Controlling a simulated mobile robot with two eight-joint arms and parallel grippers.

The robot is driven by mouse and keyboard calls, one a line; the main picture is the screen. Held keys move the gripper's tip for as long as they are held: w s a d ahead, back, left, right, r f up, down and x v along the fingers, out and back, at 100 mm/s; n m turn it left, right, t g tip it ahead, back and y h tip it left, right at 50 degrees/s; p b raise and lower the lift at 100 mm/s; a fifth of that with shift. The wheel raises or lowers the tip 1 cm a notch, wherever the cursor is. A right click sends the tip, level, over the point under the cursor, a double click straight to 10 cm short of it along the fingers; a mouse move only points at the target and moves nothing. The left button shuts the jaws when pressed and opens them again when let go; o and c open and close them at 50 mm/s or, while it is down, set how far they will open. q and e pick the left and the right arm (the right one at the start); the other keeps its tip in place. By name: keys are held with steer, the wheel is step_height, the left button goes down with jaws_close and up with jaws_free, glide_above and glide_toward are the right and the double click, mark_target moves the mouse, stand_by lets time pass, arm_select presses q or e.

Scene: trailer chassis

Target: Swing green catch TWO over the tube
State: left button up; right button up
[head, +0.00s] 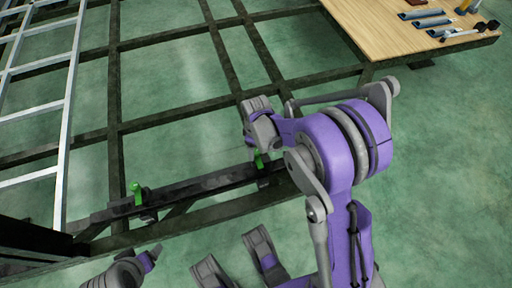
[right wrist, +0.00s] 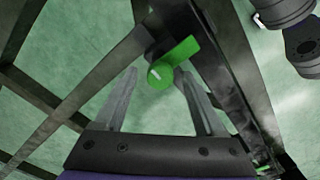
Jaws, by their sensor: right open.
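A green catch (head: 259,158) stands on the dark bar (head: 200,187) under my right gripper (head: 262,146). In the right wrist view the catch's round green end (right wrist: 160,75) lies between the tips of my right gripper (right wrist: 157,84). The gripper's fingers are open on either side of it; I cannot tell whether they touch it. A green arm (right wrist: 183,50) runs from that end toward the dark bar. A second green catch (head: 137,193) stands upright farther left on the bar. No number is readable on either catch. I cannot make out the tube apart from the bar.
Dark chassis beams (head: 115,110) cross above the green floor. A pale ladder-like frame (head: 70,90) lies at the left. A wooden table (head: 385,30) with several tools (head: 430,15) stands at the top right. Parts of my arms fill the bottom middle.

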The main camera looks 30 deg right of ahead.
mark_target(256, 151)
arm_select(q)
steer(key=r+p, duration=0.1)
steer(key=r, duration=0.1)
steer(key=r+p, duration=0.2)
steer(key=shift+s, duration=0.2)
arm_select(e)
step_height(256, 151, up, 11)
steer(key=s+a+r+m+t, duration=0.2)
steer(key=s+a+r+m, duration=0.15)
steer(key=s, duration=0.55)
steer(key=s+a+r+m+t, duration=0.2)
steer(key=s+a+m+t, duration=0.15)
steer(key=s, duration=0.55)
arm_select(q)
step_height(256, 151, up, 21)
steer(key=w+t+p, duration=0.1)
steer(key=p, duration=1.7)
steer(key=shift+w+p, duration=0.3)
steer(key=shift+w, duration=0.1)
arm_select(e)
step_height(256, 151, up, 21)
steer(key=w, duration=0.2)
steer(key=shift+a+n, duration=0.2)
steer(key=shift+n, duration=0.1)
arm_select(q)
steer(key=shift+f, duration=0.1)
arm_select(e)
steer(key=shift+r, duration=0.1)
